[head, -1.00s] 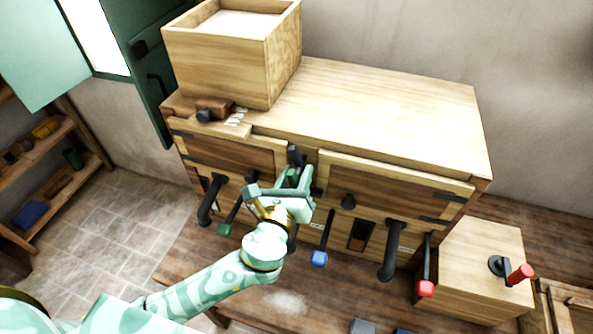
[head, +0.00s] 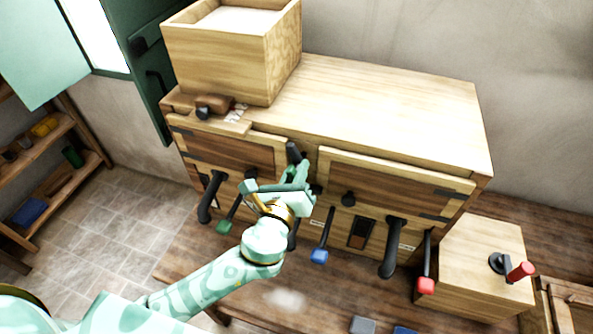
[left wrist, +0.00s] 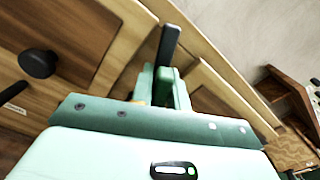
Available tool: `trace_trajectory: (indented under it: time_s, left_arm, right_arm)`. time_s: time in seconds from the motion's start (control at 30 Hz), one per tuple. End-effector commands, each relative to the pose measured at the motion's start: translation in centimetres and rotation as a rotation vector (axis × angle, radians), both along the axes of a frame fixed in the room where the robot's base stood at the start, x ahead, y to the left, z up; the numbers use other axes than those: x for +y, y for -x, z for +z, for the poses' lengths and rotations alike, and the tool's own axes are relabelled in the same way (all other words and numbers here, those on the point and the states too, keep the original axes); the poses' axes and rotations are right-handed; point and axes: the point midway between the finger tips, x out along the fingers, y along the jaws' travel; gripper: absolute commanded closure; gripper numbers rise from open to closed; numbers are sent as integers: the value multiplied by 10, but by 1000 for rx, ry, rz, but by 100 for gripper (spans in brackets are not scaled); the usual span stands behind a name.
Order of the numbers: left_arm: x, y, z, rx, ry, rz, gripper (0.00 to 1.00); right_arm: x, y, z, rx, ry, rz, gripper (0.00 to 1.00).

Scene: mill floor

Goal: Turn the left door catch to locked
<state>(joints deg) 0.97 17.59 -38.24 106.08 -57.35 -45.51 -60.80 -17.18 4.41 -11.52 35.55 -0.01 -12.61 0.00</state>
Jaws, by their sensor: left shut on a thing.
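The wooden cabinet (head: 400,110) has two front doors with dark hinges, a left door (head: 225,148) and a right door (head: 385,185). The left door catch (head: 294,152) is a dark bar between the doors, near the left door's right edge. It also shows in the left wrist view (left wrist: 169,45), sticking out past my fingers. My left gripper (head: 295,177) is shut on this catch; its fingers hide the catch's lower part and pivot. In the left wrist view the fingers (left wrist: 162,82) are close together around it. My right gripper is not in view.
Below the doors are black handles (head: 392,250) and levers with green (head: 224,227), blue (head: 319,256) and red (head: 426,285) ends. A round black knob (head: 348,199) sits right of my gripper. A wooden bin (head: 215,60) stands on top. A crank box (head: 480,270) stands at right.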

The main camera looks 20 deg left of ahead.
Motion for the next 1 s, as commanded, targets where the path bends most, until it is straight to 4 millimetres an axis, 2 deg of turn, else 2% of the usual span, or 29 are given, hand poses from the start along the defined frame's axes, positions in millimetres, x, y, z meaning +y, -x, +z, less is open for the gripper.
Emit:
trace_trajectory:
  time_s: [0.5,1.0]
  left_arm:
    - [1,0,-2,16,455,2,100]
    - [1,0,-2,32,901,3,100]
  right_arm:
    - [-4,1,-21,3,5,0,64]
    - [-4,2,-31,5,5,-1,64]
